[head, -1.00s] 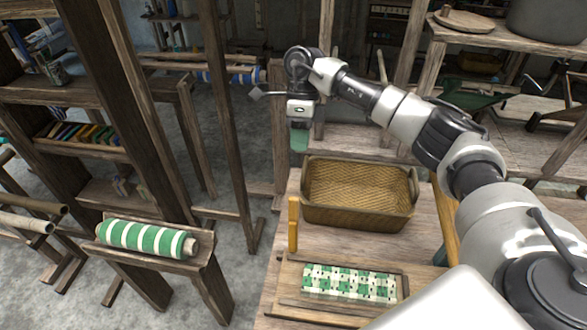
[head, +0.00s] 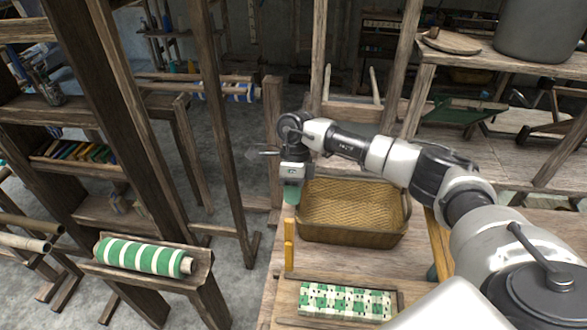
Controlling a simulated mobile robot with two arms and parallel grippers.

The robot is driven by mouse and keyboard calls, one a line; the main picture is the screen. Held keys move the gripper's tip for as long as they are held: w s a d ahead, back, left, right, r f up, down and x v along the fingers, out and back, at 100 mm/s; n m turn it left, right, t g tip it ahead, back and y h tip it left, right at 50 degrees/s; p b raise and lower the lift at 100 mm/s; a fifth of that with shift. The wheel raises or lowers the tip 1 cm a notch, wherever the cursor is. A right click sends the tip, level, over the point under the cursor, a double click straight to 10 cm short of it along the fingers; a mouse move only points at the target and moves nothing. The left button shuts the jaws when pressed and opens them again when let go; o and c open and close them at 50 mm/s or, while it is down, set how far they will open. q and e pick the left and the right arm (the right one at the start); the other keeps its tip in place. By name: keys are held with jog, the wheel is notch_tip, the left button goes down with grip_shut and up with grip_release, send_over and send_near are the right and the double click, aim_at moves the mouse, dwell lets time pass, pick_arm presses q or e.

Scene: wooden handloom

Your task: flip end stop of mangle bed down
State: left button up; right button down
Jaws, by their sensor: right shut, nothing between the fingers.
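The end stop (head: 289,245) is a yellow wooden bar standing upright at the left end of the mangle bed. The mangle bed (head: 287,301) is a shallow wooden tray on the table at the bottom of the head view, and a green-and-white checked cloth (head: 345,300) lies in it. My right gripper (head: 291,196) is shut and empty, with its green fingertips pointing down. It is just above the top of the end stop in the picture; I cannot tell whether they touch. My left gripper is out of view.
A wicker basket (head: 352,236) stands behind the mangle bed, close to my right gripper. A green-and-white striped roll (head: 143,257) lies on a wooden stand at the left. A dark loom post (head: 222,130) rises left of the gripper. Bare floor shows between stand and table.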

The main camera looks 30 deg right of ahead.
jog(key=s+a+p, duration=0.1)
jog(key=s, duration=0.1)
jog(key=s+a+f+p, duration=0.1)
jog(key=p, duration=0.1)
jog(key=shift+s+a+f, duration=0.1)
jog(key=shift+s+a, duration=0.25)
jog(key=shift+a, duration=0.05)
